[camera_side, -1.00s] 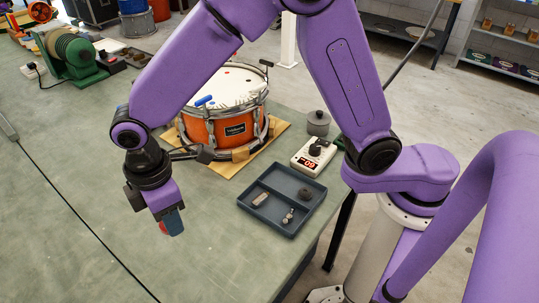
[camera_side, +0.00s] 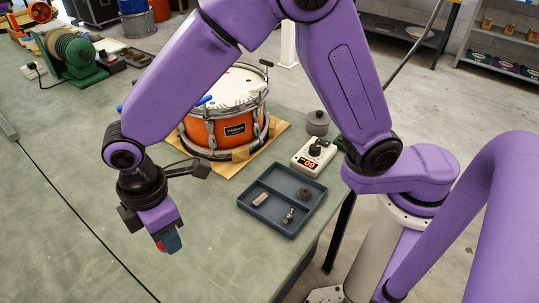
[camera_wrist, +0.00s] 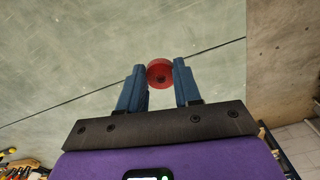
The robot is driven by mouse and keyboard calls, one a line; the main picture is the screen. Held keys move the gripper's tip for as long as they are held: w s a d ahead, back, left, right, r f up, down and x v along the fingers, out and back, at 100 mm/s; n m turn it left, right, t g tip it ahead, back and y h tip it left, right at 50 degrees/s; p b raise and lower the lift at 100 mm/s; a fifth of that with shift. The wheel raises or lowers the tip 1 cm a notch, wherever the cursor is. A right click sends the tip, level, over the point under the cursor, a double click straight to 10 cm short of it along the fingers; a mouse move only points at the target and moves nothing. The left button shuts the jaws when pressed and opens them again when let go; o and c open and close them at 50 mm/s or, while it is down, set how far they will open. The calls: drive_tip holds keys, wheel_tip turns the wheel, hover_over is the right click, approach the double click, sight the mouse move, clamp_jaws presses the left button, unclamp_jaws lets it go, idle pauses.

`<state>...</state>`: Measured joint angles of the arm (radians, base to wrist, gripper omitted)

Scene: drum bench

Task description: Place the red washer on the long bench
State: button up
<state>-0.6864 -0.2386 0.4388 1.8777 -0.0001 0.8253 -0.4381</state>
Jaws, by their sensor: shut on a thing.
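In the side view my gripper (camera_side: 168,242) points down over the green bench top, with a bit of the red washer (camera_side: 160,246) showing beside a blue finger. The long bench (camera_side: 80,190) has a green top with a dark seam across it. I cannot tell how high the washer is above the top.
An orange snare drum (camera_side: 215,132) stands on a wooden board behind my gripper. A dark divided tray (camera_side: 262,213) with small parts lies to the right, near the bench edge. A white meter (camera_side: 313,158) and a grey lidded pot (camera_side: 317,123) stand behind it. The bench's front left is clear.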

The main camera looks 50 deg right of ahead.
drive_tip(key=w+d+r+m, duration=0.1)
drive_tip(key=w+d+m, duration=0.2)
drive_tip(key=d, duration=0.6)
drive_tip(key=w+d+r+m, duration=0.1)
drive_tip(key=w+d+m, duration=0.2)
drive_tip(key=d, duration=0.7)
drive_tip(key=w+d+r+m, duration=0.1)
drive_tip(key=w+d+m, duration=0.25)
drive_tip(key=d, duration=0.55)
drive_tip(key=s+d+m, duration=0.1)
drive_tip(key=d+m, duration=0.1)
drive_tip(key=d, duration=0.5)
drive_tip(key=s+d+r+m, duration=0.1)
drive_tip(key=d+m, duration=0.1)
drive_tip(key=d, duration=0.4)
drive_tip(key=shift+s+d+m, duration=0.3)
drive_tip(key=shift+d+m, duration=0.05)
drive_tip(key=shift+d, duration=0.05)
drive_tip(key=shift+r, duration=0.1)
